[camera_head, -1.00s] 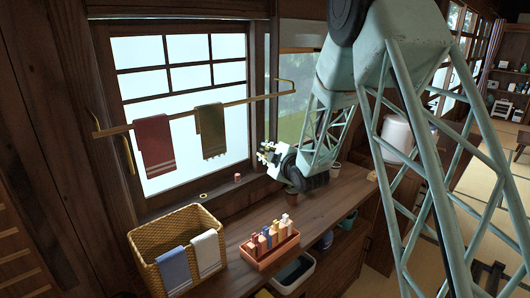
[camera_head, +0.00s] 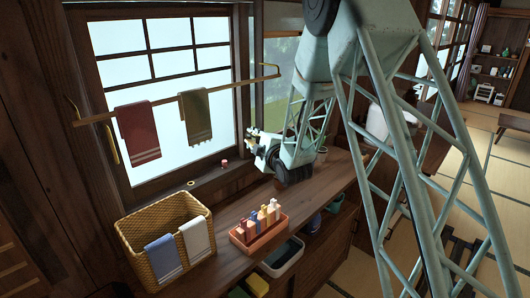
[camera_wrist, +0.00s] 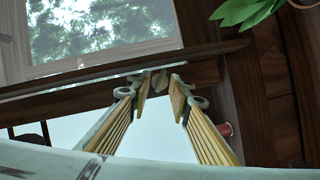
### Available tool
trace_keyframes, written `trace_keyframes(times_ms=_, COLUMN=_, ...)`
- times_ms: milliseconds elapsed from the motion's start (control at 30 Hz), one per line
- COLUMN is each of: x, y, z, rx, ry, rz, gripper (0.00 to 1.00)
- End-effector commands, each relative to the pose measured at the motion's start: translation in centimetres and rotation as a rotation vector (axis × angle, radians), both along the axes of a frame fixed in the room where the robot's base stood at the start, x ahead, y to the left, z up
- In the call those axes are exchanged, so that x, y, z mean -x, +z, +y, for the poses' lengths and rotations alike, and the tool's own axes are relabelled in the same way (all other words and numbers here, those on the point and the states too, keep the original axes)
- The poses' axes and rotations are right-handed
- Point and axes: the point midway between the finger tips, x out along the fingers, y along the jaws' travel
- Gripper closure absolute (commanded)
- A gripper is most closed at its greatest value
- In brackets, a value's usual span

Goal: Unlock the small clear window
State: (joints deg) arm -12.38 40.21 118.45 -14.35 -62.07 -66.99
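The clear window (camera_head: 281,60), with greenery behind it, is right of the large frosted window in the head view. It also fills the upper left of the wrist view (camera_wrist: 100,35). A small grey latch-like piece (camera_wrist: 159,80) sits on the dark frame where the panes meet. My gripper (camera_head: 256,138) is in front of the window frame, above the counter. In the wrist view my gripper's two yellow-padded fingers (camera_wrist: 160,90) are apart, with the grey piece showing between their tips. I cannot tell whether they touch it. The latch is not discernible in the head view.
A brass towel rail (camera_head: 170,99) with two towels crosses the frosted window (camera_head: 175,85). A wicker basket (camera_head: 138,236), a tray of bottles (camera_head: 262,236) and a red spool (camera_head: 224,164) are on or beside the counter (camera_head: 225,205). A potted plant's leaves (camera_wrist: 248,12) are near the gripper.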

Motion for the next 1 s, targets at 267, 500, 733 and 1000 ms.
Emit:
trace_keyframes(times_ms=267, x=0.1, y=-0.3, z=0.1, rx=0.086, ry=0.001, rz=-0.088, gripper=0.81)
trace_keyframes(times_ms=500, x=0.9, y=-0.2, z=-0.4, rx=0.141, ry=-0.002, rz=-0.145, gripper=0.81)
trace_keyframes(times_ms=733, x=3.5, y=-0.1, z=-1.5, rx=0.141, ry=-0.001, rz=-0.144, gripper=0.81)
trace_keyframes(times_ms=1000, x=6.4, y=0.2, z=-2.8, rx=0.139, ry=-0.001, rz=-0.145, gripper=0.81)
